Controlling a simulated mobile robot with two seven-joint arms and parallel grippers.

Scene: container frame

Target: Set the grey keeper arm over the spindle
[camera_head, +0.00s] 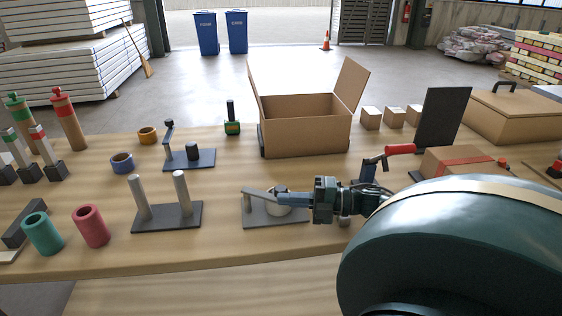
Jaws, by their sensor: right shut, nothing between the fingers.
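A grey base plate (252,216) lies on the table at front centre. A grey keeper arm (259,194) shows above it as a flat bar, running from the left toward my right gripper. A whitish round part (275,211) sits on the plate under my fingers. The spindle cannot be made out; my gripper covers that area. My right gripper (280,197) reaches in from the right, shut and empty, with its fingertips at the bar's right end. Whether they touch it I cannot tell. My left gripper is not in view.
A plate with two grey posts (168,218) stands to the left, with red (91,226) and teal (42,234) cylinders beyond. An open cardboard box (305,137) stands behind. A red-handled clamp (399,149) is near my right arm. Bare table lies in front of the plates.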

